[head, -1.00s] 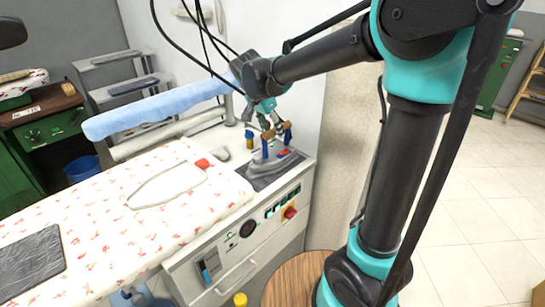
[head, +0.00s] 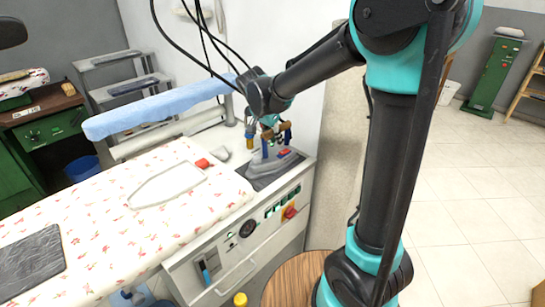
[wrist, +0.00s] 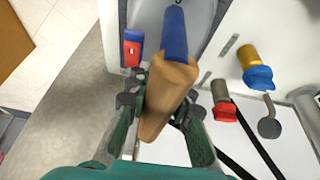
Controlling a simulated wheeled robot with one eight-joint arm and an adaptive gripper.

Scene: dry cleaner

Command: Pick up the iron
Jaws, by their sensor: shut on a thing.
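The iron (head: 270,162) is grey, with a brown handle on blue posts. It stands on a dark pad (head: 259,182) at the right end of the white ironing unit. My gripper (head: 272,130) is at the handle from above. In the wrist view, my gripper (wrist: 160,100) has a green finger on each side of the brown handle of the iron (wrist: 166,92) and is shut on it. The handle hides part of the fingers' contact. The iron appears to rest on the pad, with no clear gap beneath it.
A flowered ironing board (head: 110,215) with a white outlined shape (head: 165,185) lies to the left. A blue padded sleeve arm (head: 160,108) is behind it. Yellow-blue and red knobs (wrist: 224,110) are beside the iron. A round wooden stool (head: 295,280) stands in front.

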